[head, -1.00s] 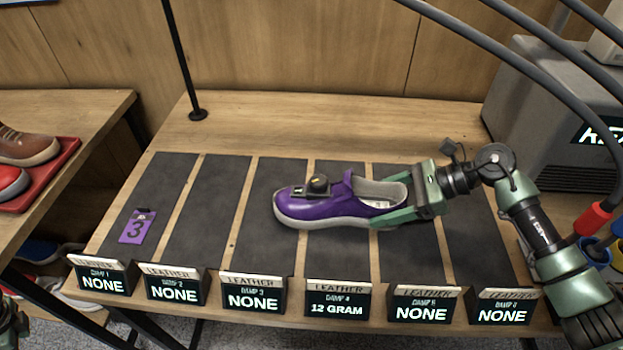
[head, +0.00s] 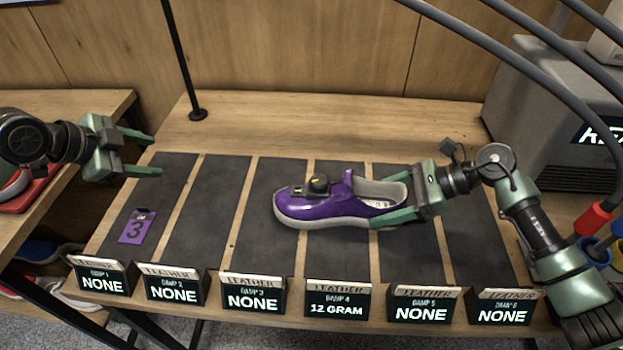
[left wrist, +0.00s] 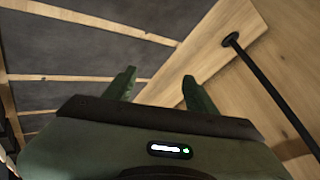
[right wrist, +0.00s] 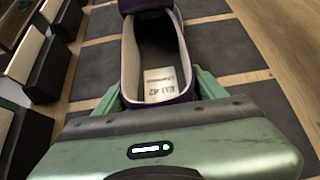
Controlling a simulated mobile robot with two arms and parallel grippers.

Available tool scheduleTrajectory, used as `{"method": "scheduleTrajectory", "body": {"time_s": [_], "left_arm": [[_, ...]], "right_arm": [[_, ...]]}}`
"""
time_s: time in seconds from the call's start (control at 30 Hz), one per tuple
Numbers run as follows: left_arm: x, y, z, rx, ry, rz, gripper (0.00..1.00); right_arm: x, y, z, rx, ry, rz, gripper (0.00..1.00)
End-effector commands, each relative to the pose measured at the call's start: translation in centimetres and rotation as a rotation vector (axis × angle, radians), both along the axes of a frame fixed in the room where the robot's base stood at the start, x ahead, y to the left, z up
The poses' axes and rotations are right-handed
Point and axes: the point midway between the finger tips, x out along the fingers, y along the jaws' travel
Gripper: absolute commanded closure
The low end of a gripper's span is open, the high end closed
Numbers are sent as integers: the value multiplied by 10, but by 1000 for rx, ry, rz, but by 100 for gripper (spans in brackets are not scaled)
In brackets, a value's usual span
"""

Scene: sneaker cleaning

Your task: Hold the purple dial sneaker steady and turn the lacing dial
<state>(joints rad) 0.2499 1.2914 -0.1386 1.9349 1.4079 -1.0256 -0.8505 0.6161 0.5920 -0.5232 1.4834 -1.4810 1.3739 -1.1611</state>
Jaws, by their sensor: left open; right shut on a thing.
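The purple dial sneaker (head: 320,206) lies upright on the dark mats in the head view, toe to the left. Its lacing dial (head: 319,184), dark with a small yellow mark, sits on top of the shoe. My right gripper (head: 385,196) is shut on the sneaker's heel, one finger on each side. The right wrist view shows the sneaker's opening (right wrist: 153,60) and a size label inside between the fingers. My left gripper (head: 158,157) is open and empty over the left end of the table, well apart from the shoe. The dial is hidden in both wrist views.
A purple tag marked 3 (head: 136,228) lies on the leftmost mat. Several label stands (head: 338,299) line the front edge; one reads 12 GRAM. A black post (head: 186,75) rises at the back left. A grey machine (head: 545,120) stands at right.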

Motion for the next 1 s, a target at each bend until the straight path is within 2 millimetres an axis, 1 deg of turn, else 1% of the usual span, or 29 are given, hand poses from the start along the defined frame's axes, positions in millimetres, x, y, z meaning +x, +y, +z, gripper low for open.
{"method": "scheduleTrajectory", "body": {"time_s": [0.03,0.07,0.1,0.13,0.17,0.2,0.27,0.3,0.4,0.5,0.6,0.67,0.77,1.0], "left_arm": [[9,-18,16,-79,-59,1,44],[12,-27,24,-121,-82,2,44],[14,-40,30,-181,-99,0,44],[15,-51,31,-226,-101,-6,44],[14,-64,31,-272,-94,-17,44],[11,-82,27,-333,-71,-38,44],[4,-113,19,-425,-21,-78,44],[-3,-134,13,-481,20,-110,44],[-19,-180,6,-600,106,-184,44],[-32,-212,5,-679,169,-243,44],[-40,-229,5,-719,202,-274,44],[-40,-236,4,-729,210,-282,44],[-37,-247,-1,-732,212,-285,44],[-23,-288,-18,-731,211,-286,44]], "right_arm": [[0,0,0,0,1,-1,85],[0,0,0,0,1,-1,85],[0,0,0,0,1,-1,85],[0,0,0,0,1,-1,85],[0,0,0,0,1,-1,85],[0,0,0,0,1,-1,85],[0,0,0,0,1,-1,85],[0,0,0,0,1,-1,85],[0,0,0,0,1,-1,85],[0,0,0,0,1,-1,85],[0,0,0,0,1,-1,85],[0,0,0,0,1,-1,85],[0,0,0,0,1,-1,85],[0,0,0,0,1,-1,85]]}}
